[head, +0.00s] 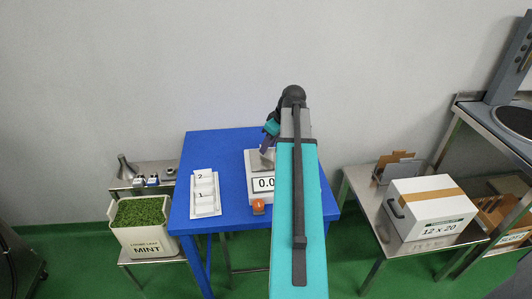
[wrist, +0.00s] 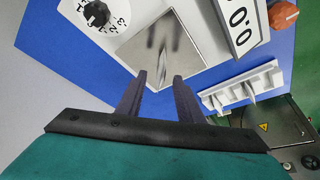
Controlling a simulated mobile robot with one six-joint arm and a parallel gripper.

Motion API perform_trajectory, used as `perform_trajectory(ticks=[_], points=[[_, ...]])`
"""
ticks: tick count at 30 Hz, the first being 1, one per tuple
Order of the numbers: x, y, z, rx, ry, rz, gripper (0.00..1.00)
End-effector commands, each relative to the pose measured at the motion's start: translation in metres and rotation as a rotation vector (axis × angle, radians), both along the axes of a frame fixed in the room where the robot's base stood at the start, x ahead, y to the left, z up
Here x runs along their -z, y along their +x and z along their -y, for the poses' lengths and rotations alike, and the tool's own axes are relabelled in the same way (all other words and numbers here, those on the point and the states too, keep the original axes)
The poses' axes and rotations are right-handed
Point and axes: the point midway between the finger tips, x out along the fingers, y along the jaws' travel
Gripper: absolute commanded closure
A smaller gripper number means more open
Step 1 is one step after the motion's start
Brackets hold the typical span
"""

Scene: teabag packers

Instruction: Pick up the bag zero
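I cannot make out a bag in either view. The scale's steel plate (wrist: 160,45) carries a blurred streak, which looks like a reflection. My gripper (wrist: 162,78) is open, with its two dark fingers apart and nothing visible between them. In the head view my gripper (head: 268,144) is low over the scale (head: 262,190), partly hidden by my arm. The scale display (wrist: 239,18) reads 0.0. A white slotted tray (head: 205,193) marked 1 and 2 lies on the blue table left of the scale; it also shows in the wrist view (wrist: 245,90).
The blue table (head: 228,150) has bare strips around the tray. An orange knob (head: 258,207) is at the scale's front. A mint bin (head: 142,222) stands left, below a metal shelf with a funnel (head: 127,167). A carton (head: 432,208) sits on a side table right.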

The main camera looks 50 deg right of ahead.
Motion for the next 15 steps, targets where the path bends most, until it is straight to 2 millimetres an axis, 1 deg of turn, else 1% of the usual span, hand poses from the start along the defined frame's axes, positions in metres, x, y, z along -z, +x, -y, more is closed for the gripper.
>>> perform_trajectory(ticks=[7,15], points=[[0.02,0.008,-0.002,-0.002,0.001,-0.002,0.66],[0.028,0.011,-0.002,-0.001,0.0,0.0,0.66]])
